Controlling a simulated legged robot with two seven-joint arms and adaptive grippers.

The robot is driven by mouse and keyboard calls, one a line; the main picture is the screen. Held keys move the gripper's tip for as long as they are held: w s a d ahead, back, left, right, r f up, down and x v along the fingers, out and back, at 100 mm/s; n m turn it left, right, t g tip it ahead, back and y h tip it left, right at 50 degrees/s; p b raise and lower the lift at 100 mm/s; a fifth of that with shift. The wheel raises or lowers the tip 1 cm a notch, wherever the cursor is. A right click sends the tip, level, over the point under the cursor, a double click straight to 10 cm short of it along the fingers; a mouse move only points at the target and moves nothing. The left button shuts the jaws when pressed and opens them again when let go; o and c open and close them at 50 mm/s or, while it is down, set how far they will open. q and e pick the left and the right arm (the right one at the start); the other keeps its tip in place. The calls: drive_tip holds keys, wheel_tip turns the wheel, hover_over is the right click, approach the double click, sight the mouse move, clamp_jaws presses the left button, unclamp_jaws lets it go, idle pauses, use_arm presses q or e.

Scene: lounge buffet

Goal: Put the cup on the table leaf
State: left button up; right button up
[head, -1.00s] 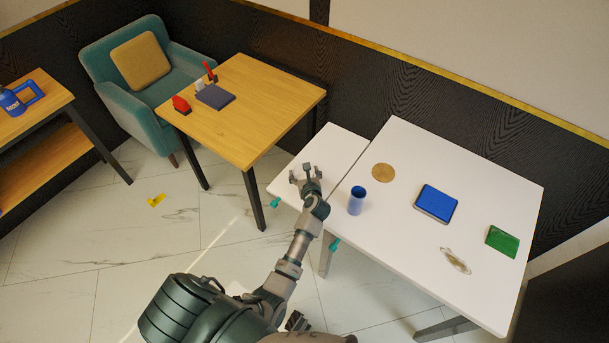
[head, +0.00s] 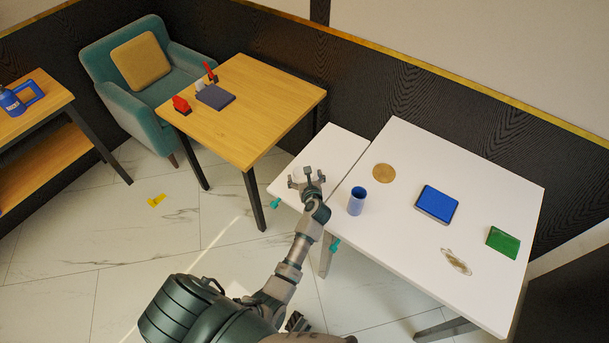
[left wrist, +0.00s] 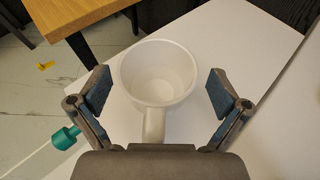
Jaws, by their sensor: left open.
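The white cup (left wrist: 160,72) stands upright on the white table leaf (head: 338,148), its open top facing the left wrist camera and its handle pointing toward my palm. The leaf also shows in the left wrist view (left wrist: 235,40). My left gripper (head: 307,176) is open over the leaf, with one finger on each side of the cup and visible gaps between (left wrist: 158,95). In the head view the cup is mostly hidden by the fingers and pale against the leaf.
A wooden table (head: 270,100) stands left. Teal knobs (head: 275,204) stick out at the edge.

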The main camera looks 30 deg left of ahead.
use_arm(q)
drive_tip(key=v, duration=1.1)
drive_tip(key=shift+p, duration=0.4)
use_arm(e)
drive_tip(key=shift+s+d+f, duration=0.2)
drive_tip(key=shift+s+f, duration=0.75)
drive_tip(key=shift+s, duration=0.3)
use_arm(q)
drive_tip(key=shift+r, duration=0.15)
